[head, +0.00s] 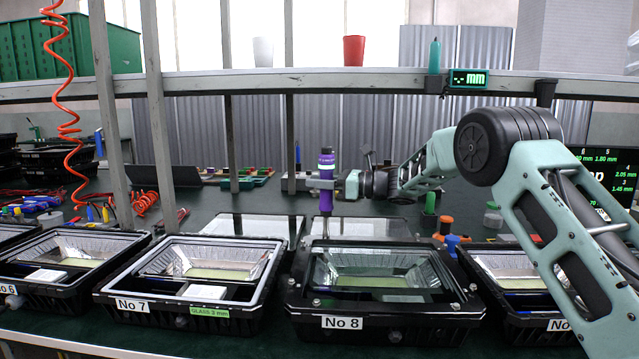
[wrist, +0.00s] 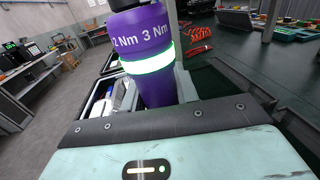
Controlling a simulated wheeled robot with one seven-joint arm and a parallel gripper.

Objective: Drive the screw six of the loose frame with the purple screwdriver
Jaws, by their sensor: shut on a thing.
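The purple screwdriver (head: 326,201) stands upright over the rear left corner of the housing marked No 8. My gripper (head: 322,183) is shut on the screwdriver. In the wrist view the screwdriver (wrist: 150,55) shows a lit green ring and the markings 2 Nm and 3 Nm. Its shaft points down to the rear edge of the black frame (head: 300,280) on No 8; whether the tip touches a screw is too small to tell. Screw heads show on the front of this frame, one at the left (head: 316,302) and one at the right (head: 473,287). Screw numbers cannot be read.
The No 7 housing (head: 120,290), with a GLASS 3 mm label, stands left of No 8. Another housing (head: 505,290) stands at right, partly behind my arm. Glass panes (head: 245,226) lie behind. A grey rail (head: 300,82) and posts cross the bench.

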